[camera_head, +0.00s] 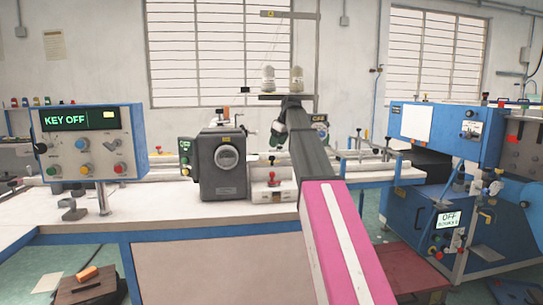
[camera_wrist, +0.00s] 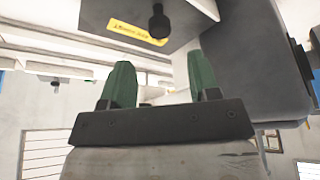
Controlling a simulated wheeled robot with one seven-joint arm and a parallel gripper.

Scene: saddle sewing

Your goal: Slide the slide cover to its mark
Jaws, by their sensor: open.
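In the wrist view, my gripper (camera_wrist: 161,78) has two green fingers standing well apart with nothing held between them. Just beyond the fingertips is a light grey plate (camera_wrist: 195,14) with a black round knob (camera_wrist: 158,22) and a yellow label (camera_wrist: 138,32). It looks like the slide cover, but I cannot be sure. The fingers appear apart from the knob. No mark for the cover can be made out. In the head view, my arm reaches away past the right of the grey sewing machine (camera_head: 226,165), and the cover cannot be told apart there.
A large grey machine body (camera_wrist: 258,55) stands close on the right in the wrist view. In the head view, a control box (camera_head: 85,143) reading KEY OFF stands at left, with a blue machine (camera_head: 450,215) at right. The white tabletop (camera_head: 150,205) is clear between box and sewing machine.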

